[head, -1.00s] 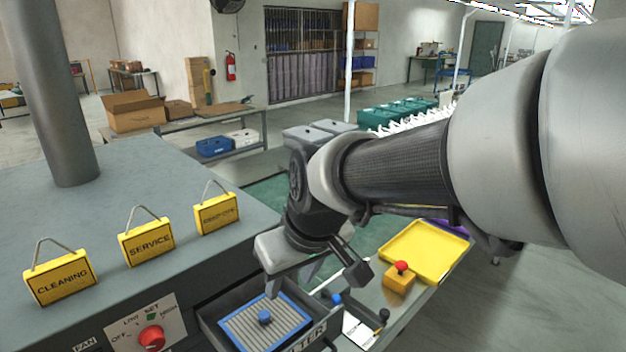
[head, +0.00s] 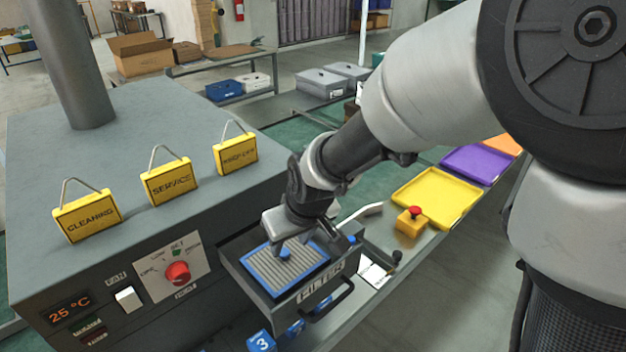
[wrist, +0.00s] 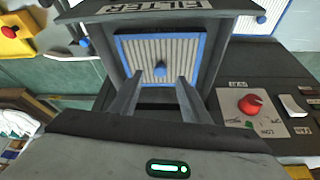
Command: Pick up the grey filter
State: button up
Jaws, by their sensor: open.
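The grey filter (head: 262,270) is a pleated grey panel with a blue frame and a blue round knob (head: 284,254) in its middle. It lies flat in an open drawer (head: 240,277) labelled FILTER. It also shows in the wrist view (wrist: 135,52). My gripper (head: 291,243) is over the filter with its fingers pointing down. In the wrist view my gripper (wrist: 160,84) has its two fingers apart, one toward each side of the knob, with nothing between them. Whether the fingertips reach down to the knob's level I cannot tell.
The grey machine (head: 120,170) with yellow signs and a red dial (head: 178,273) stands left of the drawer. Right of it are a yellow box with a red button (head: 411,220) and a yellow tray (head: 436,198). Another pale pleated panel (wrist: 275,12) shows beyond the drawer in the wrist view.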

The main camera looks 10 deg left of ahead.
aim_at(284, 251)
jog(key=x, duration=0.5)
jog(key=shift+w+a+f+p, duration=0.15)
jog(key=shift+w+a+p, duration=0.1)
jog(key=shift+p, duration=0.05)
grip_shut()
